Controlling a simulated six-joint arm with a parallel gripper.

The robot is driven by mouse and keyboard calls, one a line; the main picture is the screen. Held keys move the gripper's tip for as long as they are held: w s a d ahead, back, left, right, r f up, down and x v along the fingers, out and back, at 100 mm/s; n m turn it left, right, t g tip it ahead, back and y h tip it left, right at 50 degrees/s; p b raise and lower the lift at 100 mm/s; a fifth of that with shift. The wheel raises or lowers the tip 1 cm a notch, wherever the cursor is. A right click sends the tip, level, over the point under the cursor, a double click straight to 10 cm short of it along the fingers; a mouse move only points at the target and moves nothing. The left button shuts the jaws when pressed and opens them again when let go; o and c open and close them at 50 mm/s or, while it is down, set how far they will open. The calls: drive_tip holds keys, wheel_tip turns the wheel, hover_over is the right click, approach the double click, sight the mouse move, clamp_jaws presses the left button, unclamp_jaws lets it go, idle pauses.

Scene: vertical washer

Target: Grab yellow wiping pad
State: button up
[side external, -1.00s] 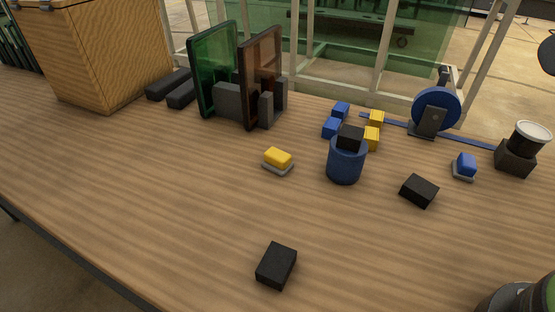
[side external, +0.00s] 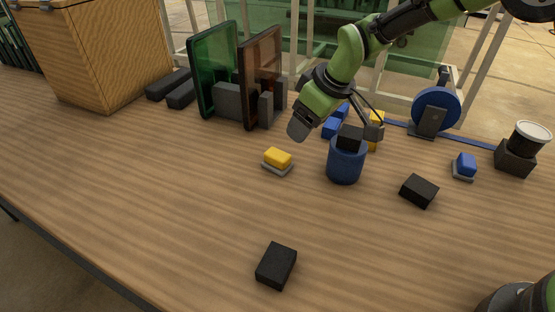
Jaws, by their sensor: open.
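The yellow wiping pad (side external: 278,157) lies on the wooden table on a thin grey base, near the middle of the side external view. My gripper (side external: 338,132) hangs above the table, up and to the right of the pad, over the area of the dark blue cylinder. Its two dark fingers are spread wide apart, one to the left and one to the right, with nothing seen held between them. The gripper is apart from the pad, and the pad is fully visible.
A dark blue cylinder (side external: 346,163) with a black block on top stands right of the pad. Green (side external: 212,75) and brown (side external: 261,80) panels stand upright behind. A blue pad (side external: 465,165) and black blocks (side external: 419,190) (side external: 276,265) lie around. The table's front left is clear.

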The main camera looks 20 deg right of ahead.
sight(285, 158)
drive_tip(key=shift+s+a+x, duration=0.1)
drive_tip(key=shift+a+x, duration=0.05)
drive_tip(key=shift+x, duration=2.6)
drive_tip(key=shift+s+a+x, duration=0.15)
drive_tip(key=shift+x, duration=2.65)
drive_tip(key=c, duration=1)
